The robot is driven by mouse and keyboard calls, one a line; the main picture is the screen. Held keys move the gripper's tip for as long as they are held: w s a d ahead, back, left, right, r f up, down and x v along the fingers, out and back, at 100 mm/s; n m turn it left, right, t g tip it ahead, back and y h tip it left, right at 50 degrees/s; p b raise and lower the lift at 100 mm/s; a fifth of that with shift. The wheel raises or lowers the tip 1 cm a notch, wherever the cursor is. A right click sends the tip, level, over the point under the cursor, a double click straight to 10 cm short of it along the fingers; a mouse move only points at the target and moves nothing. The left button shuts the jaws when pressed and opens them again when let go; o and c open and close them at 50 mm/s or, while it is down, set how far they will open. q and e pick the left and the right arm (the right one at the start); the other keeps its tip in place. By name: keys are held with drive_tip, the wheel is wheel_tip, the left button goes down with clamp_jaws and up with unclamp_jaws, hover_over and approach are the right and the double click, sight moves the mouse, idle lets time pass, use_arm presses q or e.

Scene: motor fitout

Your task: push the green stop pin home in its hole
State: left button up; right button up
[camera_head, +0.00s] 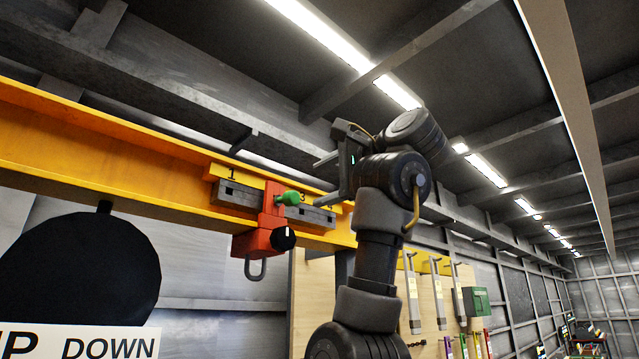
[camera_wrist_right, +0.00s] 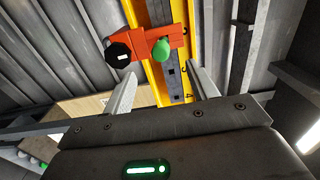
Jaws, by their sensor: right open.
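The green stop pin (camera_head: 288,198) sticks out of the red trolley block (camera_head: 268,238), which hangs on the yellow beam (camera_head: 130,165). In the right wrist view the pin's rounded green head (camera_wrist_right: 161,50) stands at the block's lower right, seen nearly end-on. How deep it sits is hard to tell, and its hole is hidden. My right gripper (camera_head: 322,180) is open and empty, to the right of the pin and apart from it. In the wrist view its fingers (camera_wrist_right: 163,88) lie to either side below the pin head. My left gripper is not in view.
A grey bar (camera_head: 310,214) with square holes runs along the beam beside the block, numbered. A black knob (camera_head: 283,238) and a metal hook (camera_head: 255,269) are on the block. A large black disc (camera_head: 80,268) and an up/down sign (camera_head: 85,343) fill the lower left.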

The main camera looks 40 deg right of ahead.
sight(295, 198)
drive_tip(key=w+p, duration=0.1)
drive_tip(key=w, duration=0.1)
drive_tip(key=w+p, duration=0.3)
drive_tip(key=w, duration=0.1)
drive_tip(key=shift+w+d+r+p, duration=0.1)
drive_tip(key=shift+w+d+p, duration=0.25)
drive_tip(key=shift+d, duration=0.05)
drive_tip(key=shift+w+p, duration=0.3)
drive_tip(key=shift+w, duration=0.1)
drive_tip(key=w, duration=0.2)
drive_tip(key=shift+w, duration=0.3)
drive_tip(key=shift+w+d, duration=0.1)
drive_tip(key=shift+w, duration=0.55)
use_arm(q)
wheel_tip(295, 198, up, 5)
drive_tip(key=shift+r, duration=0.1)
use_arm(e)
drive_tip(key=shift+w, duration=0.25)
drive_tip(key=c, duration=1.2)
